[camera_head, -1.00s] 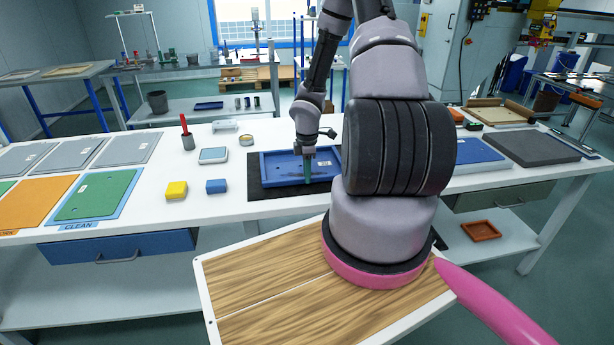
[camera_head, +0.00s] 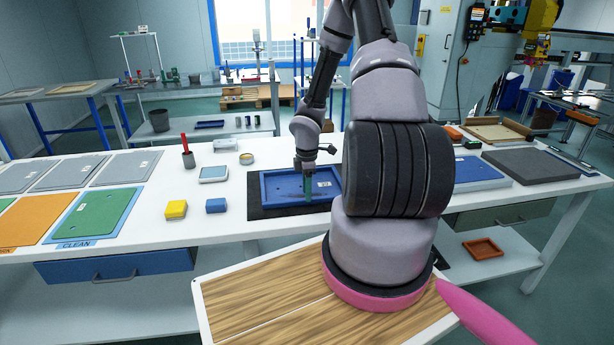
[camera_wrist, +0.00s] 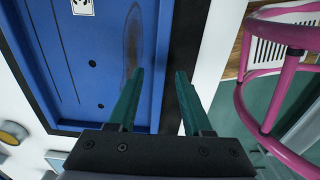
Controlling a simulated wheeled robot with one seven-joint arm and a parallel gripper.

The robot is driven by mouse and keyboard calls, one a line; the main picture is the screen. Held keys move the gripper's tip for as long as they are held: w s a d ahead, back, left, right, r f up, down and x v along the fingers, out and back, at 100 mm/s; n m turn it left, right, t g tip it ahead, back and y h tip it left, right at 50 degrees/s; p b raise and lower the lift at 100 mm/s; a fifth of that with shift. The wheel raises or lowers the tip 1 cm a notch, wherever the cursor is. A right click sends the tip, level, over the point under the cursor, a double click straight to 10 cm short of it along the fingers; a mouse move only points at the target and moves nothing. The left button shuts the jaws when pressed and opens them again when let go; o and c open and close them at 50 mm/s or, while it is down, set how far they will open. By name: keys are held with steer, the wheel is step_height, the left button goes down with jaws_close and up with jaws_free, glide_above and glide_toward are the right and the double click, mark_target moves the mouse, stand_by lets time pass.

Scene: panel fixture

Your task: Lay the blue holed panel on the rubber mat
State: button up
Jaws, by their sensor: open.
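The blue holed panel (camera_head: 280,185) shows as a shallow blue piece with a raised rim, lying on the black rubber mat (camera_head: 256,208). In the wrist view the panel (camera_wrist: 95,95) has several small holes, a white label and a dark brownish smear. My gripper (camera_head: 308,198) is at the panel's near side, pointing down. In the wrist view my gripper (camera_wrist: 157,75) is open and empty. Its left finger is over the panel and its right finger is beyond the panel's edge; a dark strip of mat (camera_wrist: 172,55) shows between them. Finger height is unclear.
A yellow block (camera_head: 176,209), a small blue block (camera_head: 216,206) and a grey-white device (camera_head: 213,174) stand left of the mat. Green (camera_head: 100,213) and orange (camera_head: 35,218) panels lie further left. Another blue panel (camera_head: 470,170) and a grey slab (camera_head: 545,165) lie at right.

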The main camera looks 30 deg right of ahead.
step_height(320, 180, up, 22)
steer(key=s+m+t+h, duration=0.1)
steer(key=s+m+h, duration=0.1)
steer(key=m, duration=0.3)
steer(key=s+a+r+m+t+y, duration=0.1)
steer(key=s+a+r+m+t, duration=0.1)
steer(key=s+a+r+m, duration=0.2)
steer(key=s+a+r+m+t+y, duration=0.1)
steer(key=s+a+r+m, duration=0.4)
steer(key=r, duration=0.7)
steer(key=s+a+r+m+t+y, duration=0.2)
steer(key=s+a+r+m, duration=0.2)
steer(key=s+r, duration=0.4)
steer(key=shift+s+a+r+m+t, duration=0.25)
steer(key=shift+s+m+t, duration=0.15)
steer(key=shift+m, duration=0.1)
